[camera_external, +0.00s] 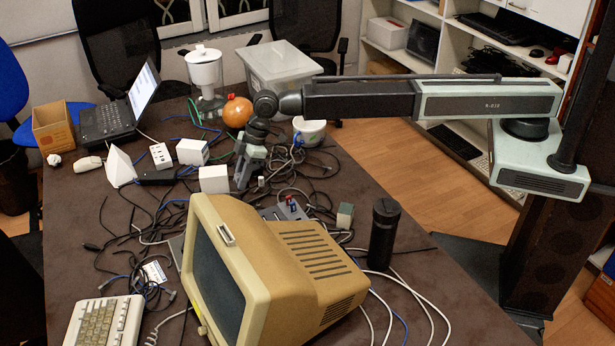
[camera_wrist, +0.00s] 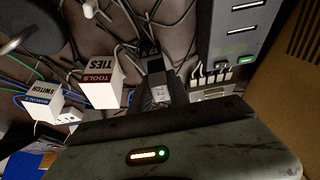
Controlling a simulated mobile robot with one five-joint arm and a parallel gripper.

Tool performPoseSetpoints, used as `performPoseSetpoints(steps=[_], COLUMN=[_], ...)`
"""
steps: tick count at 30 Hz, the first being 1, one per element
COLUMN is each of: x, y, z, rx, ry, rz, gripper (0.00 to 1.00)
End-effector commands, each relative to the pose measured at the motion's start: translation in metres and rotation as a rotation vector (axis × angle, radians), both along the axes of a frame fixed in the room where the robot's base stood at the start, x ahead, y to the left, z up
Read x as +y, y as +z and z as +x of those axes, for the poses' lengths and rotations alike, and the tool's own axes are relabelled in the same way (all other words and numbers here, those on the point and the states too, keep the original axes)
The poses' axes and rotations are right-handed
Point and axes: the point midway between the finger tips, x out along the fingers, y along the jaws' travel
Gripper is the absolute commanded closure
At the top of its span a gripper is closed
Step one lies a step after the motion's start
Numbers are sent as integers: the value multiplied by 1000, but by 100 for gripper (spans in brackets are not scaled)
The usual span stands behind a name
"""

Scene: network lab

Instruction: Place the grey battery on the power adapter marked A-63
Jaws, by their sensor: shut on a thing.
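My gripper (camera_external: 247,166) points down over the cable tangle in the middle of the table, beside a white box. In the wrist view my gripper (camera_wrist: 157,72) is shut on a small dark and light grey thing (camera_wrist: 160,94), which looks like the grey battery; my gripper hides much of it. I cannot read the mark A-63 on anything, so I cannot tell which unit is that power adapter.
An orange ball (camera_external: 237,112) and clear bin (camera_external: 278,68) are behind. Loose cables cover the middle.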

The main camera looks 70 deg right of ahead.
Motion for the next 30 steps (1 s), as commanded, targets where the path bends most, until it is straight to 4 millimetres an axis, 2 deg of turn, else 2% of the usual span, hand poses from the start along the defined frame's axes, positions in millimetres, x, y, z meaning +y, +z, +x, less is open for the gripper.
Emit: performPoseSetpoints(steps=[1, 3, 10, 12, 15, 18, 25, 29, 30], x=[6, 10, 12, 15, 14, 14, 14, 14, 14], y=[-2, -3, -3, -4, -28, -43, -38, -43, -42], z=[14, 22, 27, 35, 33, 32, 32, 32, 32], rx=[0, 0, 0, 0, 0, 0, 0, 0, 0], ry=[0, 0, 0, 0, 0, 0, 0, 0, 0], rz=[0, 0, 0, 0, 0, 0, 0, 0, 0], gripper=[100, 100, 100, 100, 100, 100, 100, 100, 73])
